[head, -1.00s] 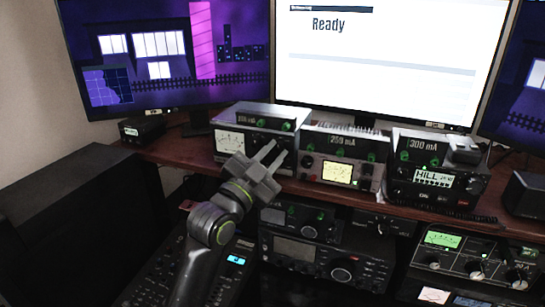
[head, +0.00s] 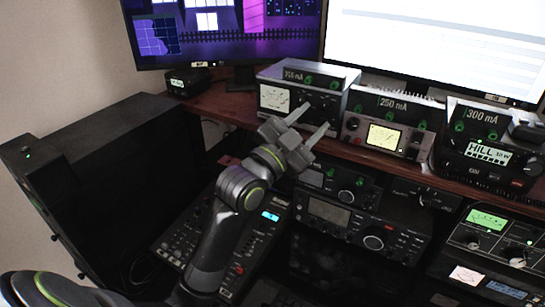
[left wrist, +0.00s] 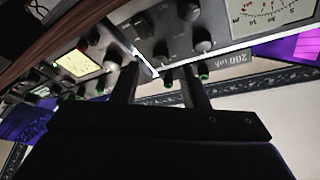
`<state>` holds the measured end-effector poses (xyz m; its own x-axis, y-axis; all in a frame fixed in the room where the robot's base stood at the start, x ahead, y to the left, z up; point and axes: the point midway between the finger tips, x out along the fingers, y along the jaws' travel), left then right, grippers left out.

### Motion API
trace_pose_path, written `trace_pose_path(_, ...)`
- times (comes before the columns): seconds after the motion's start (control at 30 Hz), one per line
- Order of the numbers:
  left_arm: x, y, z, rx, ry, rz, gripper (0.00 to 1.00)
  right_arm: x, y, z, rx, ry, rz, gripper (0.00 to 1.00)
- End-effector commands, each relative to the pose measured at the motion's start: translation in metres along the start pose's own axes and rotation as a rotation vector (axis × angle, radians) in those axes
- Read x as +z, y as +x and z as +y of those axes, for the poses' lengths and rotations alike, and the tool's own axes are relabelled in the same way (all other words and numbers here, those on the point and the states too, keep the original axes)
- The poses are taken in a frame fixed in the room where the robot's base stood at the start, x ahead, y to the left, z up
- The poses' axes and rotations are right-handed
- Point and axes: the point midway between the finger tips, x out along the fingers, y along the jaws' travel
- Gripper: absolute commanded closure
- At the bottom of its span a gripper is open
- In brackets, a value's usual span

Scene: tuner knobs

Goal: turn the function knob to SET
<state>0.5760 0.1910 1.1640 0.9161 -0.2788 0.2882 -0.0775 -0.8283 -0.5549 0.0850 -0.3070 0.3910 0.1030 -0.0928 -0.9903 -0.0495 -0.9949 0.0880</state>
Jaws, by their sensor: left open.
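The left tuner box (head: 270,78), grey with a white meter, stands on the shelf; its label reads about 200 mA, upside down in the left wrist view (left wrist: 227,60). Its dark panel carries several knobs, among them a dark knob (left wrist: 201,40) and another dark knob (left wrist: 160,50). I cannot tell which is the function knob, and no SET mark is readable. My left gripper (head: 308,122) is open and empty in front of this box's lower right part. In the left wrist view its fingers (left wrist: 160,72) point at the panel, apart from each other. My right gripper is not in view.
Below the wooden shelf edge (head: 380,158) are a radio (head: 330,214) and a mixer-like panel (head: 185,238). Monitors stand behind. A black cabinet (head: 90,150) is at the left.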

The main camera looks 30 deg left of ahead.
Motion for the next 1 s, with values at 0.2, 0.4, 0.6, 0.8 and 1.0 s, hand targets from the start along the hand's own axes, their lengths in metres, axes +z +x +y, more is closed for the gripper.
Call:
trace_pose_path(0.2, 0.003, -0.054, 0.001, 0.000, 0.005, -0.002, 0.60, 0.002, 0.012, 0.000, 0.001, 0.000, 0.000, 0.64)
trace_pose_path(0.4, 0.002, -0.098, 0.001, 0.002, 0.005, -0.003, 0.60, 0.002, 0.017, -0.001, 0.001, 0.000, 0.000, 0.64)
trace_pose_path(0.6, -0.002, -0.123, -0.001, 0.006, -0.002, -0.005, 0.60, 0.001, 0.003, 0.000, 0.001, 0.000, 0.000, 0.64)
trace_pose_path(0.8, -0.001, -0.136, -0.001, 0.004, -0.001, -0.002, 0.60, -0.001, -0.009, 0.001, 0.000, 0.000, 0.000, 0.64)
trace_pose_path(1.0, 0.000, -0.142, 0.000, 0.001, 0.001, -0.001, 0.60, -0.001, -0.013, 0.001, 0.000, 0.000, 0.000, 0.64)
